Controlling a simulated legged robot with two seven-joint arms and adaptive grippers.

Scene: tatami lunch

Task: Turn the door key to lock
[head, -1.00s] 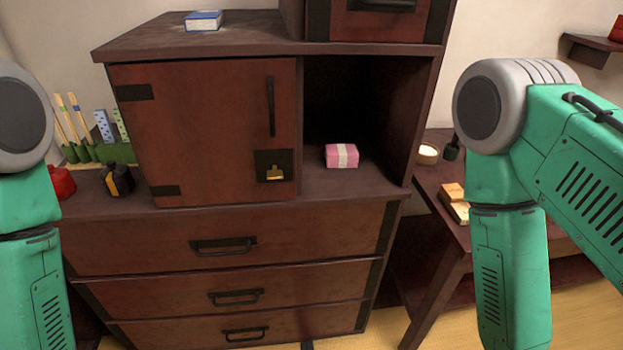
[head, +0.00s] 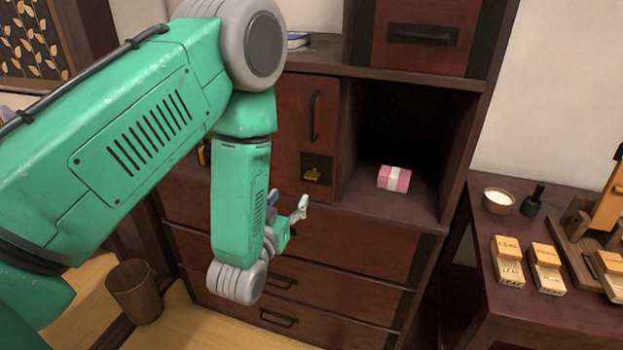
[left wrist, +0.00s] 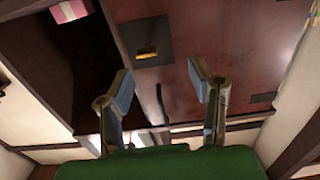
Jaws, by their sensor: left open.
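The brass door key (head: 313,175) sits in a dark square lock plate (head: 325,161) low on the reddish-brown cabinet door (head: 293,103). The key also shows in the left wrist view (left wrist: 147,54), on its dark plate beyond the fingers. My left gripper (head: 288,203) is open and empty, a little below and left of the key in the head view, apart from it. In the left wrist view its two blue-padded fingers (left wrist: 163,84) stand wide apart with the door behind them. My arm hides the left part of the door. My right gripper is not in view.
A pink wrapped box (head: 394,179) sits in the open compartment beside the door. The door's upright black handle (head: 314,116) is above the key. Drawers with handles (head: 278,319) are below. A side table (head: 540,305) with wooden blocks stands right, a bin (head: 135,290) lower left.

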